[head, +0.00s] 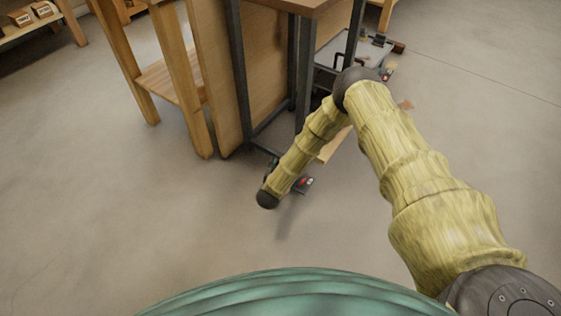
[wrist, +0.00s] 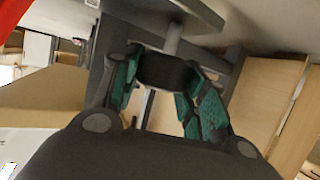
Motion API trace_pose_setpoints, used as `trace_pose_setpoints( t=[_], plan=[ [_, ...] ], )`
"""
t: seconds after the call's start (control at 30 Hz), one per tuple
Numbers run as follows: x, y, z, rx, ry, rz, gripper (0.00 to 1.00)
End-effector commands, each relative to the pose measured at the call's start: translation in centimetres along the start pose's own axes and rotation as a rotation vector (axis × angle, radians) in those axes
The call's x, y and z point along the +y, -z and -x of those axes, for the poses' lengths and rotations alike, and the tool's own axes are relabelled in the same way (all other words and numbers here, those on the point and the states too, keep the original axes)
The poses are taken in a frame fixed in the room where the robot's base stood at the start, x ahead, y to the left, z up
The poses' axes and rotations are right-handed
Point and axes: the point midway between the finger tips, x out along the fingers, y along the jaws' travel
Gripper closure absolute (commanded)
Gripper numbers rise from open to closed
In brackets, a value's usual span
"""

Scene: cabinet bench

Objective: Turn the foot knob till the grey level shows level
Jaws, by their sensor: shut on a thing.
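In the wrist view, the foot knob (wrist: 165,70) is a dark, thick disc with a grey rod (wrist: 172,36) running from it to the bench frame. My gripper (wrist: 158,92) has its teal pads on both sides of the knob and is shut on it. In the head view, my gripper is mostly hidden behind my wrist, low by the foot of a dark metal leg (head: 239,75) of the bench (head: 303,4). I cannot make out the grey level or its reading in either view.
A wooden stand (head: 173,65) is left of the bench. A small dark and red thing (head: 303,184) shows beside my forearm; I cannot tell what it is. A grey cart or tray (head: 338,48) is behind the bench. The floor (head: 110,220) at left is clear.

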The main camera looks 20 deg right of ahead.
Motion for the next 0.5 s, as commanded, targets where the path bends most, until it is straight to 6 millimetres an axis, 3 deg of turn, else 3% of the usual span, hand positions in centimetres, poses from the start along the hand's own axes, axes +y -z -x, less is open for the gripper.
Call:
trace_pose_setpoints(
  t=[0.5],
  plan=[
    [-0.13, 0.1, -0.01, 0.001, -0.35, -0.147, 0.81]
  ],
)
